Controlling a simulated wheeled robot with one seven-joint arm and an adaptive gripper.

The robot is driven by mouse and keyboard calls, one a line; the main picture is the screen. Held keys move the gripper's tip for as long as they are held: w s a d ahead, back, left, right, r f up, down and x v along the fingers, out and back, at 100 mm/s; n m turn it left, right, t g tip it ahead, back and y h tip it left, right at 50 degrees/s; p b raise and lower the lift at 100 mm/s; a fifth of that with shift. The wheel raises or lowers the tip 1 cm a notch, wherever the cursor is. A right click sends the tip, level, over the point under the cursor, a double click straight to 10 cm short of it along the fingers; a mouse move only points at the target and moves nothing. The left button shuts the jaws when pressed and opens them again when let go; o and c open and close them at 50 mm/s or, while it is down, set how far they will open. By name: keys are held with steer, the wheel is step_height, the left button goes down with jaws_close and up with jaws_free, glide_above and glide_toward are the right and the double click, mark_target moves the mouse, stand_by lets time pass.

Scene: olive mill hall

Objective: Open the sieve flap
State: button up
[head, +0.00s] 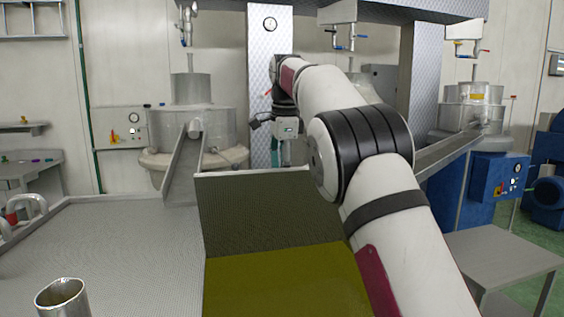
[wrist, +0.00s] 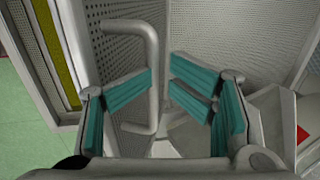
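The sieve flap, a perforated grey panel (wrist: 118,45), shows in the wrist view with an upright grey bar handle (wrist: 154,75) on its face. My gripper (wrist: 160,70) has its teal-padded fingers bent inward, one left and two right of the bar. The left fingertip meets the bar's left edge in the picture; a narrow gap shows on the right. Whether the fingers press on the bar is unclear. In the head view, my gripper (head: 284,150) is beyond the upright dark mesh panel (head: 255,212), by its top edge. The handle is hidden there.
Yellow-green oil or a panel of that colour (head: 285,280) lies below the dark mesh. A metal cup (head: 62,298) stands front left on the grey perforated surface (head: 115,240). A chute (head: 183,165) and a steel mill (head: 190,120) are behind. A grey table (head: 500,252) is at right.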

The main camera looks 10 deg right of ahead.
steer(key=shift+w+f, duration=0.1)
steer(key=shift+f, duration=0.45)
steer(key=shift+s+f+p, duration=0.2)
steer(key=shift+s+p, duration=0.4)
steer(key=shift+s, duration=0.5)
steer(key=s+f+p, duration=0.8)
steer(key=s+f, duration=1)
steer(key=f, duration=0.3)
steer(key=shift+s, duration=0.35)
steer(key=w+p+v, duration=0.2)
steer(key=p+v, duration=0.2)
steer(key=v, duration=1.2)
steer(key=shift+r, duration=0.15)
stand_by(0.3)
